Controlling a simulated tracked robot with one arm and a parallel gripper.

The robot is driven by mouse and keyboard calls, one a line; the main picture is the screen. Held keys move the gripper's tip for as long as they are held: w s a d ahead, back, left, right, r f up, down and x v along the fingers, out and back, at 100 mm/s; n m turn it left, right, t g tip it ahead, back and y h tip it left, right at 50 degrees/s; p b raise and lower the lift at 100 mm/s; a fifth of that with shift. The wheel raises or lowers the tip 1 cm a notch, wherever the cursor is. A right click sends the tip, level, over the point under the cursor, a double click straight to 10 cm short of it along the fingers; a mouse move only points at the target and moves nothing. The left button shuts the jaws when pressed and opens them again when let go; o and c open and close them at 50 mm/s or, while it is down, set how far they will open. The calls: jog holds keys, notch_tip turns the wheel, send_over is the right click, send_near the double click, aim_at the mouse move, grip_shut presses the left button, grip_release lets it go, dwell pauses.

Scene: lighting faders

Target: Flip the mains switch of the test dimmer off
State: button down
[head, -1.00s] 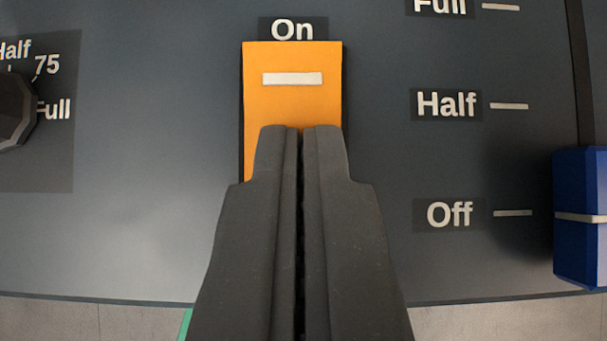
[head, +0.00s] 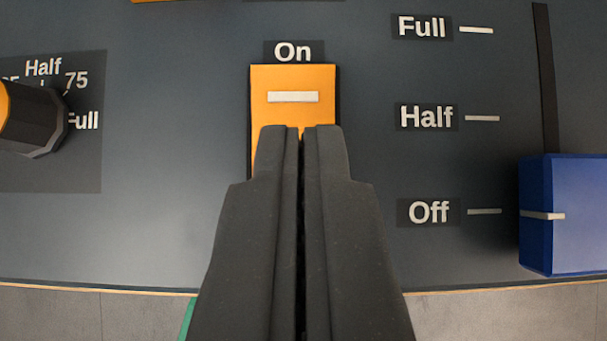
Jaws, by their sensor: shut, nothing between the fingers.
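The orange mains switch (head: 293,82) is a rocker with a white bar near its upper end, set in the dark panel (head: 170,230) below the label "On" (head: 292,51). My gripper (head: 300,130) is shut and empty. Its tips overlap the middle of the switch in the head view and hide its lower part. I cannot tell whether the tips touch the switch. Any label below the switch is hidden behind the fingers.
A blue fader cap (head: 565,215) sits at the right, level with the "Off" mark; its slot (head: 546,80) runs up from it. A black and orange knob (head: 35,122) is at the left. The panel's front edge (head: 100,288) crosses below, with grey floor beyond.

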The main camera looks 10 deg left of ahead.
jog(key=shift+r, duration=0.1)
jog(key=r, duration=0.2)
jog(key=s+r+p, duration=0.1)
jog(key=r, duration=0.1)
jog(key=shift+d+r, duration=0.2)
jog(key=shift+r, duration=0.1)
jog(key=s+d+r, duration=0.2)
jog(key=s+r, duration=0.3)
jog(key=s, duration=0.2)
jog(key=shift+r, duration=0.15)
jog(key=shift+d, duration=0.1)
jog(key=s+a+r+m+t, duration=0.1)
jog(key=s+r, duration=0.4)
jog(key=r, duration=0.7)
jog(key=s+a+r+m+t+h, duration=0.1)
jog(key=s+r+t, duration=0.3)
jog(key=r, duration=0.9)
jog(key=s+a+r+m+t+h, duration=0.1)
jog(key=s+r+t, duration=0.1)
jog(key=s+r, duration=0.5)
notch_tip(320, 180, up, 6)
jog(key=shift+f+m+t, duration=0.15)
jog(key=shift+m+t, duration=0.15)
jog(key=shift+t, duration=0.1)
